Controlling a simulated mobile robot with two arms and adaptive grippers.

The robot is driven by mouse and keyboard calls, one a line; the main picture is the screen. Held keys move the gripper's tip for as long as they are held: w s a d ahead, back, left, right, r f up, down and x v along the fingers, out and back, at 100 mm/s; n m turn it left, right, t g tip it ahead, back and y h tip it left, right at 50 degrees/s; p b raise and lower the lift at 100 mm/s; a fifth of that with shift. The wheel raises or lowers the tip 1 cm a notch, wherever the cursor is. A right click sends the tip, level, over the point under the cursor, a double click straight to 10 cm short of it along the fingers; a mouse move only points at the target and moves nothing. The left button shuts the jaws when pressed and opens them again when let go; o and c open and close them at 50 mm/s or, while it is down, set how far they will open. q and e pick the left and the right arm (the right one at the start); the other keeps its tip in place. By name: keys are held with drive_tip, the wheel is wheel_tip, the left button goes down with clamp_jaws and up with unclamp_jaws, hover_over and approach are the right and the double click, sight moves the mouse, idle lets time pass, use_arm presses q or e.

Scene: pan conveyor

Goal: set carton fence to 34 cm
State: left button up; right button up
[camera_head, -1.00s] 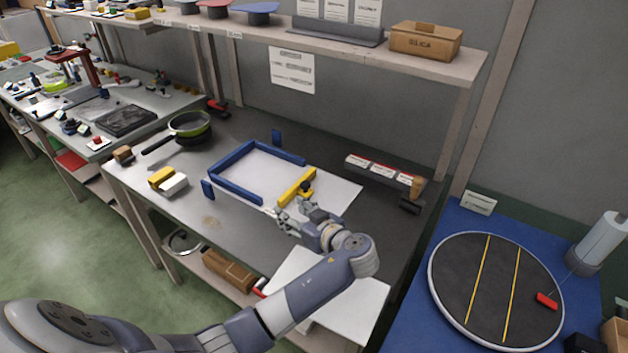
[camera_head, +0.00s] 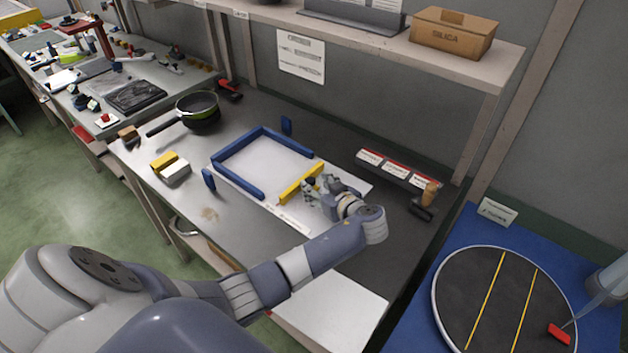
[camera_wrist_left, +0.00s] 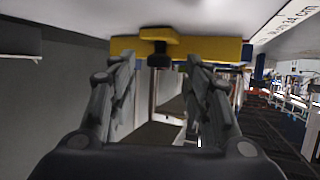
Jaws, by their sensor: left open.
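The yellow fence bar (camera_head: 294,190) lies across the right side of the white sheet (camera_head: 265,162) on the workbench. Blue rails (camera_head: 233,182) frame the sheet's other sides. A small dark knob sits on the yellow bar. My left gripper (camera_head: 313,189) is beside the bar on its right, by the knob. In the left wrist view the yellow bar (camera_wrist_left: 205,49) spans the top, and its dark knob (camera_wrist_left: 159,58) is between the two open fingers (camera_wrist_left: 160,75), near their tips. I cannot tell whether they touch it.
A green-rimmed pan (camera_head: 197,106) and yellow and white blocks (camera_head: 170,163) stand left of the sheet. A labelled strip (camera_head: 397,167) lies behind right. A round turntable (camera_head: 470,300) is on the blue table at right. The shelf (camera_head: 390,45) overhangs the back.

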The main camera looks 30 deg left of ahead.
sight(312, 182)
use_arm(q)
drive_tip(key=shift+x, duration=1.5)
drive_tip(key=shift+w, duration=0.1)
drive_tip(key=shift+c, duration=0.4)
drive_tip(key=c, duration=0.9)
drive_tip(key=shift+d, duration=0.1)
clamp_jaws()
drive_tip(key=d+b, duration=0.1)
drive_tip(key=d, duration=0.1)
drive_tip(key=d+b, duration=0.1)
drive_tip(key=d, duration=0.2)
drive_tip(key=d+b, duration=0.1)
drive_tip(key=d, duration=0.2)
drive_tip(key=shift+s+f, duration=0.15)
drive_tip(key=shift+s, duration=0.15)
drive_tip(key=shift+d, duration=0.4)
drive_tip(key=shift+a, duration=0.1)
use_arm(e)
drive_tip(key=w+f, duration=0.2)
drive_tip(key=shift+w+a+f, duration=0.15)
drive_tip(key=shift+a+f, duration=0.15)
